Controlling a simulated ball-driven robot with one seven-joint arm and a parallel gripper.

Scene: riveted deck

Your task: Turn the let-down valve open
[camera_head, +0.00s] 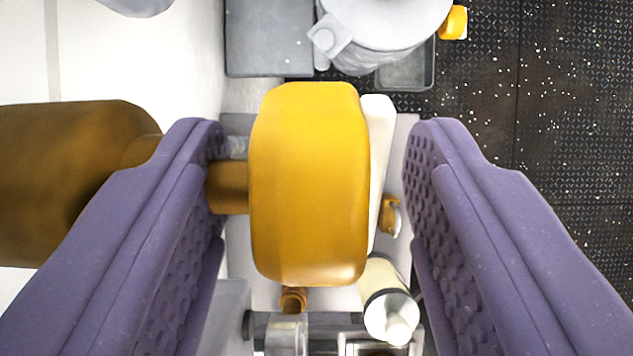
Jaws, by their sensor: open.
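A thick orange-yellow valve handwheel (309,185) stands in the middle of the head camera view, seen edge-on. A short brass stem (228,188) joins its left side to a large brown-gold valve body (70,180). My gripper (315,150) is open, with a purple ridged finger on each side of the wheel. The left finger is close to the wheel and crosses in front of part of the stem. The right finger has a wider gap to the wheel. Neither finger visibly grips it. No marking of the valve's position is visible.
A grey lidded canister (385,25) and a grey box (268,38) stand at the top. A cream cylinder with a white tip (388,305) is below right of the wheel. A white wall or panel (150,60) is at left. Dark patterned deck (570,100) lies open at right.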

